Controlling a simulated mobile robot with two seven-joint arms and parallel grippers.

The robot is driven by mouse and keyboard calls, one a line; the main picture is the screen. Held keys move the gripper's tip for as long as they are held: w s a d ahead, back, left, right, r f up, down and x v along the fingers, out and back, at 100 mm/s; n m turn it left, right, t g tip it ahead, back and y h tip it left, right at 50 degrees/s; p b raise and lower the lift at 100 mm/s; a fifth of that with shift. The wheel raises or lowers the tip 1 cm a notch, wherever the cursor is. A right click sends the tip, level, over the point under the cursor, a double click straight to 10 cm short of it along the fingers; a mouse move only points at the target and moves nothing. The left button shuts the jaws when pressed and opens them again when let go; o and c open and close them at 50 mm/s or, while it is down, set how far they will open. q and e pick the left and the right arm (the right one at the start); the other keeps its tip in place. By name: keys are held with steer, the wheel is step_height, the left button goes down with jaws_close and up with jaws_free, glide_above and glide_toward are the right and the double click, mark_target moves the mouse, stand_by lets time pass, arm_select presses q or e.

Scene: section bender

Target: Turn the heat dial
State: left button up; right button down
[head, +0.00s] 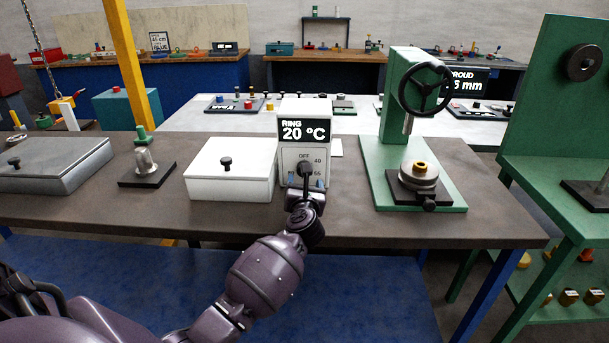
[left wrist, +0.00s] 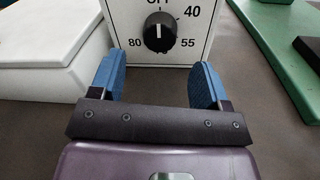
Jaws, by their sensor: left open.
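The heat dial is a round black knob (left wrist: 160,31) with a white pointer line, on the front of a white box (head: 304,125). Numbers 40, 55 and 80 and the word OFF surround it; its pointer looks vertical in the left wrist view. The box's display (head: 305,130) reads "RING 20 °C". My left gripper (left wrist: 160,82) is open with blue finger pads, just in front of the dial and lower than it in the left wrist view. The fingers look apart from the knob. In the head view my left wrist partly covers the dial (head: 304,167). My right gripper is not seen.
A white lidded box (head: 232,171) stands close left of the dial unit. A green press (head: 411,130) with a black handwheel stands to its right. A grey lidded box (head: 55,165) and a small black-based fixture (head: 147,172) are further left. The bench's front edge is clear.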

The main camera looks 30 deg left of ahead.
arm_select(q)
steer(key=x, duration=0.4)
steer(key=shift+b+x, duration=0.35)
steer(key=shift+x, duration=0.5)
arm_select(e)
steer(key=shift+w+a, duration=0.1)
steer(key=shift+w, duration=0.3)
arm_select(q)
steer(key=c, duration=0.9)
steer(key=shift+c, duration=0.2)
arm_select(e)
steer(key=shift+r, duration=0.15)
